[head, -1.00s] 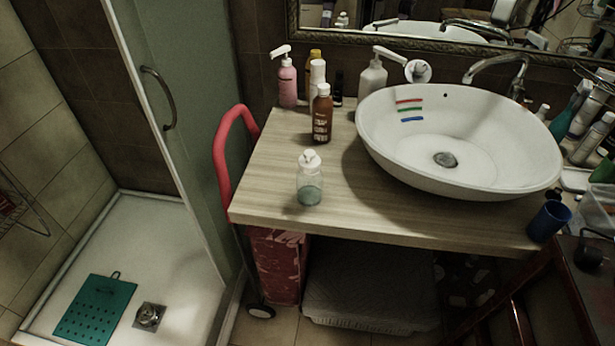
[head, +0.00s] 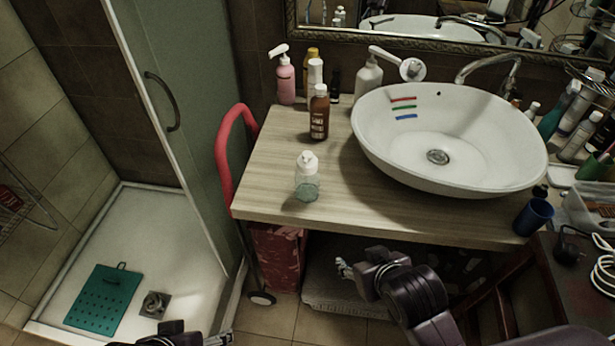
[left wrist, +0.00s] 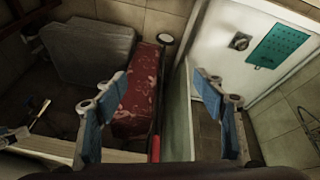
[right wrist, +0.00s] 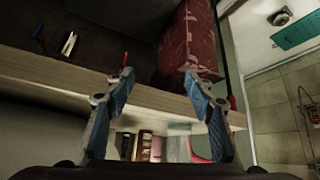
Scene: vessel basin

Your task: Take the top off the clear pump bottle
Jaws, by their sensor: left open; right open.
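The clear pump bottle (head: 306,187) stands upright near the front left of the wooden counter, with a little greenish liquid inside. Its white pump top (head: 308,161) is on its neck. My right gripper (head: 345,268) is in front of and below the counter edge, apart from the bottle. In the right wrist view its fingers (right wrist: 158,80) are spread and empty. My left gripper (head: 218,339) is at the bottom edge of the head view, partly cut off, low and left of the bottle. In the left wrist view its fingers (left wrist: 155,92) are spread and empty.
A brown bottle (head: 319,115) and a pink pump bottle (head: 286,80) stand behind the clear one. The white basin (head: 450,165) is to the right. A red trolley handle (head: 222,150) is at the counter's left. The counter's front edge (head: 380,232) lies above my right gripper.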

